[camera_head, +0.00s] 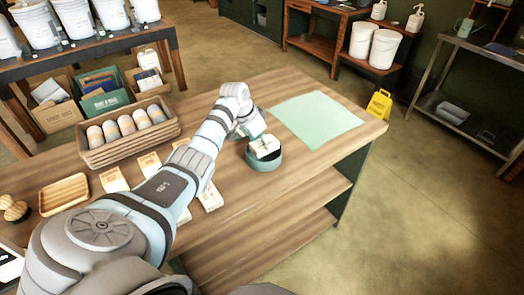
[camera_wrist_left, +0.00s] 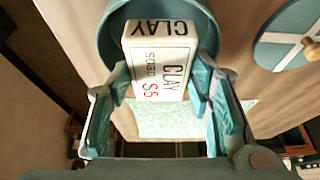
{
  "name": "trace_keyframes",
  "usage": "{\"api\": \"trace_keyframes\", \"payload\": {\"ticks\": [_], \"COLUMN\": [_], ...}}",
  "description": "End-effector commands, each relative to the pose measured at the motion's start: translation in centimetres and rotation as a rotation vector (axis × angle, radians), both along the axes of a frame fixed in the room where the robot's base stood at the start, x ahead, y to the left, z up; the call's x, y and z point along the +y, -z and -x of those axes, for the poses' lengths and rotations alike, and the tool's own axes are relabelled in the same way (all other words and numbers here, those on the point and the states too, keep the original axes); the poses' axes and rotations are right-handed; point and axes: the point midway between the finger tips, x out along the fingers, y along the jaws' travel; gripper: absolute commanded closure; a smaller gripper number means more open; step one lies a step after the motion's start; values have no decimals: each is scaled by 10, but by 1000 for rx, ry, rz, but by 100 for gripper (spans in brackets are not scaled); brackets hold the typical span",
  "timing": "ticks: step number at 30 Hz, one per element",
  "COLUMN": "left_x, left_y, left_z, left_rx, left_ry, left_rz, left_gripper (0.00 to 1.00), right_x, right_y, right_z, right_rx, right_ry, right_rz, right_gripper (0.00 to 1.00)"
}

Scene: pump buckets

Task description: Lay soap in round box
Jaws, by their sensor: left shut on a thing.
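The soap is a small white boxed bar (camera_head: 265,146), marked "CLAY SOAP $5" in the left wrist view (camera_wrist_left: 160,68). My left gripper (camera_head: 258,138) is shut on it, with one teal finger on each side in the left wrist view (camera_wrist_left: 166,80). The round box is an open teal tub (camera_head: 266,164) on the wooden table; its rim and inside also show in the left wrist view (camera_wrist_left: 112,38). The soap is over the box's opening, its lower part seeming within the rim; whether it touches the bottom is hidden. My right gripper is out of view.
A green mat (camera_head: 317,119) lies right of the box. A crate of rolled goods (camera_head: 128,145) and a small wooden tray (camera_head: 64,194) stand left. Several pale packets (camera_head: 210,197) lie near my arm. A round teal piece with white bands (camera_wrist_left: 283,38) shows in the wrist view.

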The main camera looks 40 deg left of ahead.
Motion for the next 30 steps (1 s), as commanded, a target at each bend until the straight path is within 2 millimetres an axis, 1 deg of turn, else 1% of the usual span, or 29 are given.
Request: {"api": "trace_keyframes", "payload": {"ticks": [3, 6, 12, 13, 14, 24, 27, 30], "left_x": [-1, -1, 0, 0, 0, 0, 1, 4], "left_y": [25, 40, 41, 42, 42, 39, 30, 13], "left_z": [1, 0, 0, 1, 1, 1, 4, 10], "left_rx": [4, 1, 1, 2, 2, 1, 1, -1], "left_ry": [0, 0, 1, 0, 0, 0, -1, 0], "left_rz": [2, 1, -1, -1, -1, 0, -1, -3], "left_gripper": [91, 91, 91, 49, 45, 45, 45, 45], "right_x": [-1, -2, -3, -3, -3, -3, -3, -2], "right_y": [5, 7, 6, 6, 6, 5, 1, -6], "right_z": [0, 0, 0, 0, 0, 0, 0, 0], "right_rx": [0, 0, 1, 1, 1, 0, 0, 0], "right_ry": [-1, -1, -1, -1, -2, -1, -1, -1], "right_rz": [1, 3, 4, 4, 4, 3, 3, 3], "right_gripper": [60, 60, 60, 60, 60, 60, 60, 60]}}
